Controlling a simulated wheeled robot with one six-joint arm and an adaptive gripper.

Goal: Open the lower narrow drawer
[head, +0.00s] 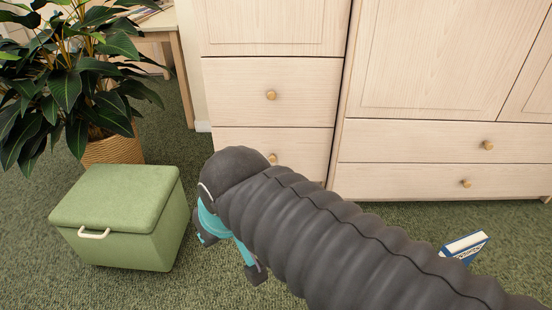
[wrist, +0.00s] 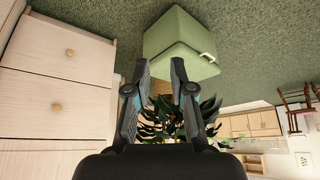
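The lower narrow drawer (head: 301,147) is the bottom front of the narrow pale-wood cabinet in the head view. It looks closed, and my arm hides part of it. Its round wooden knob (head: 273,157) shows just above my arm. In the wrist view, which is turned over, the lower drawer (wrist: 82,35) and its knob (wrist: 70,52) are at the left. My gripper (wrist: 159,66) is open and empty, its two fingers apart. It is beside the drawer front and points away from the knob, toward the green box. In the head view my gripper (head: 232,257) hangs low before the cabinet.
A green lidded box (head: 115,205) stands left of my gripper. A potted plant (head: 113,150) is behind it. The upper narrow drawer (head: 300,80) is closed. A wide cabinet (head: 400,145) adjoins at right. A blue-and-white book (head: 466,246) is on the carpet.

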